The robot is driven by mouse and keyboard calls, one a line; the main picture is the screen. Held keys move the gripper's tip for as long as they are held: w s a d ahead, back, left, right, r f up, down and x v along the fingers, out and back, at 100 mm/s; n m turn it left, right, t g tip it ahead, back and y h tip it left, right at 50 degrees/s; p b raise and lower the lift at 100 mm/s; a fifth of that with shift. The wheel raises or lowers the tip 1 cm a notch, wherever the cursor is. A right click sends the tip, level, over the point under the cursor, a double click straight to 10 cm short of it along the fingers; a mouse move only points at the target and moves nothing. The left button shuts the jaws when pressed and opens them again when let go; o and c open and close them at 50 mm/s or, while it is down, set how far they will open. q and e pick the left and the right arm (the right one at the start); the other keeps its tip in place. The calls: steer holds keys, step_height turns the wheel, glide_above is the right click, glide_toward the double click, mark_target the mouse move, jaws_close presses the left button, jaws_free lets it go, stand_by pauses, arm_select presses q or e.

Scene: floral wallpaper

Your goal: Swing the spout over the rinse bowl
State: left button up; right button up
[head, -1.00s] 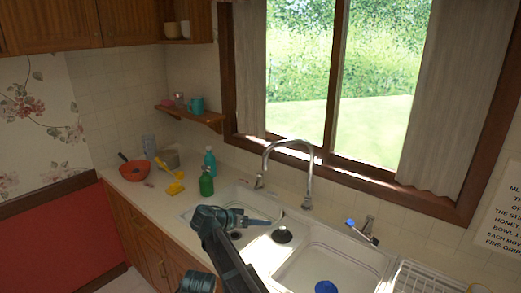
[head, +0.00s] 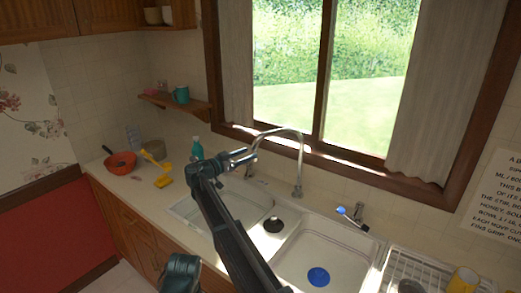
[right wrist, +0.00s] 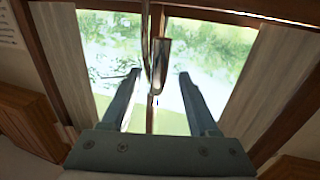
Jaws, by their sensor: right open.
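The chrome spout (head: 280,131) arches from its base behind the sink, its free end toward the left basin (head: 264,208). My right gripper (head: 250,156) is at that downturned end, high above the left basin. In the right wrist view the spout's end (right wrist: 160,62) hangs between the two open fingers (right wrist: 156,88), with a visible gap on both sides. The right basin (head: 340,265) has a blue round piece in it. A black round piece (head: 273,224) sits between the basins. I cannot tell which basin is the rinse bowl.
A blue-tipped lever (head: 350,215) stands right of the spout. A teal bottle (head: 197,148) is behind my right gripper. An orange bowl (head: 121,163) and yellow tools (head: 163,180) lie on the left counter. A dish rack (head: 415,268) is at lower right. The window sill is close behind.

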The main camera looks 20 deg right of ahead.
steer(key=x, duration=0.7)
steer(key=shift+w+d, duration=0.15)
steer(key=shift+d, duration=0.1)
jaws_close()
stand_by(1.1)
